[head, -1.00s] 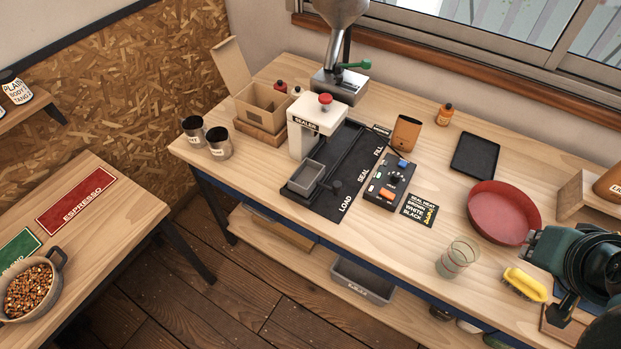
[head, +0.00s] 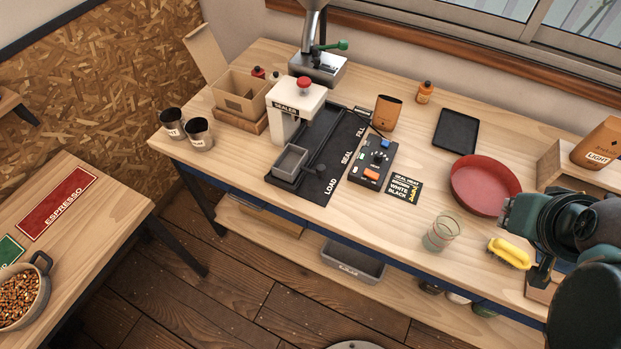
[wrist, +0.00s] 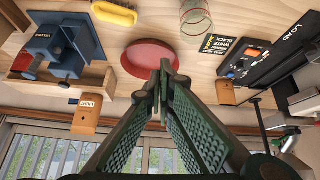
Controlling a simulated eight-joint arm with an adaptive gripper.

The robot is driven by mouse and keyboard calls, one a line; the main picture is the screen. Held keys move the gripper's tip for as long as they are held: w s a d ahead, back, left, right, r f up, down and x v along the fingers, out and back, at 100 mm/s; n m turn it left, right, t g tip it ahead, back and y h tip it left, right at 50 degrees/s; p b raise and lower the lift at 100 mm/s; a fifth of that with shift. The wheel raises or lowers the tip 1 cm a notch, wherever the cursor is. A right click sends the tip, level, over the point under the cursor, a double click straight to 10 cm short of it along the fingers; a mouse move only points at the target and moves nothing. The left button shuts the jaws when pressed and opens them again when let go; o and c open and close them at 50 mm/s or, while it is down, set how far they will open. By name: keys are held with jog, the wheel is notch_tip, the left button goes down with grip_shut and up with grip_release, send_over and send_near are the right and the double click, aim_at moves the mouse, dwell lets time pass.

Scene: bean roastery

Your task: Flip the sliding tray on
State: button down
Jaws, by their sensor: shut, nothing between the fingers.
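The sliding tray (head: 291,161) is a small grey open box in the head view. It sits at the LOAD end of a black track (head: 331,150) marked LOAD, SEAL and FILL, beside the white sealer (head: 297,105). A dark control box (head: 372,163) with an orange switch (head: 371,174) and small coloured controls lies right of the track; it also shows in the wrist view (wrist: 241,67). The switch positions are too small to read. My gripper (wrist: 163,78) is shut and empty, above the bench's right part, well away from the control box.
A brown pouch (head: 388,112) stands behind the box. A black tray (head: 456,132) lies farther back.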

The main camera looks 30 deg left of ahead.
jog(key=w+a+f+n+b, duration=0.1)
jog(key=a+f+n, duration=0.2)
jog(key=a+n, duration=0.75)
jog(key=w+a+f+n, duration=0.1)
jog(key=a+f+n, duration=0.3)
jog(key=a+n, duration=0.6)
jog(key=s+a+f+n, duration=0.1)
jog(key=s+a+n, duration=0.2)
jog(key=a+n, duration=0.2)
jog(key=s+a+f+n+t+y, duration=0.1)
jog(key=s+a+n, duration=0.3)
jog(key=a, duration=0.5)
jog(key=s+a+f+n, duration=0.3)
jog(key=s+a+n, duration=0.1)
jog(key=a+n, duration=0.3)
jog(key=shift+s+a+f+t+b, duration=0.15)
jog(key=shift+s+a+t+b, duration=0.15)
jog(key=shift+a+b, duration=0.15)
jog(key=shift+w+f, duration=0.1)
